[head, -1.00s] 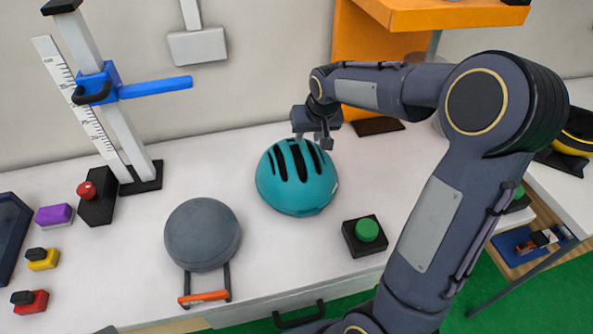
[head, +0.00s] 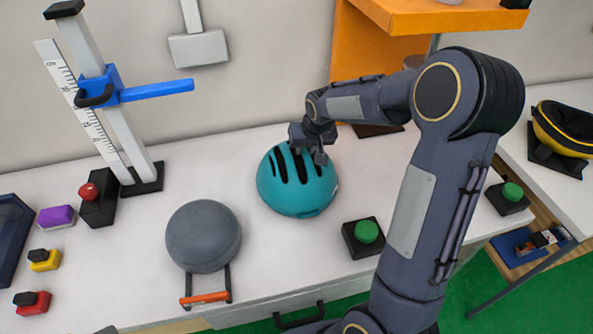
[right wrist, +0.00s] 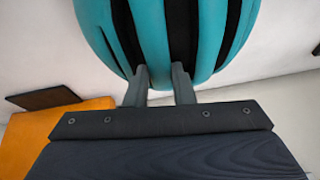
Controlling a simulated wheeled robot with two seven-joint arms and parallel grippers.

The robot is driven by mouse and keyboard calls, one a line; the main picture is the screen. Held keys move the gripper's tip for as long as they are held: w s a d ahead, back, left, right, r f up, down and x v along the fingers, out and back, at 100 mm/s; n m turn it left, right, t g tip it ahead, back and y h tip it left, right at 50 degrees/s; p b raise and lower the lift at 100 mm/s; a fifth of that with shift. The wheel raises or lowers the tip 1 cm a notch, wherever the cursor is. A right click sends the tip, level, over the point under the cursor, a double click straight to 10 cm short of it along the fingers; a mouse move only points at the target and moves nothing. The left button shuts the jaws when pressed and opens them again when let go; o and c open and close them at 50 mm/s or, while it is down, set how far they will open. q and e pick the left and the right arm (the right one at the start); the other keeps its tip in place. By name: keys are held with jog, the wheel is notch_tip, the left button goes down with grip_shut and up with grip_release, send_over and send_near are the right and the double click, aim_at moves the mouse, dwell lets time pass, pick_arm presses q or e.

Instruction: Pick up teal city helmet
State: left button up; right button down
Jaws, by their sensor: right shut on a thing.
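The teal helmet (head: 296,180) with dark vent slots rests on the white bench in the head view. My right gripper (head: 309,156) is at the helmet's far upper edge, coming from behind and above. In the right wrist view the two fingers (right wrist: 160,82) reach to the teal helmet (right wrist: 155,32) and are shut on one of its ribs between dark vents. The fingertips are partly hidden in the vents. My left gripper is not in view.
A grey round pad (head: 203,236) with an orange-handled frame stands left of the helmet. A green button box (head: 364,236) is to its right. A measuring post with a blue arm (head: 156,90) stands at the back left. An orange shelf (head: 440,14) overhangs at the back.

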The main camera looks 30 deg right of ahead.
jog(key=shift+r, duration=0.1)
jog(key=shift+r, duration=0.45)
notch_tip(320, 180, up, 2)
jog(key=shift+r, duration=0.15)
jog(key=s+a+r+b, duration=0.2)
jog(key=s+a+r, duration=0.6)
jog(key=a, duration=0.3)
jog(key=shift+a+r, duration=0.25)
jog(key=shift+r, duration=0.6)
jog(key=shift+s, duration=0.1)
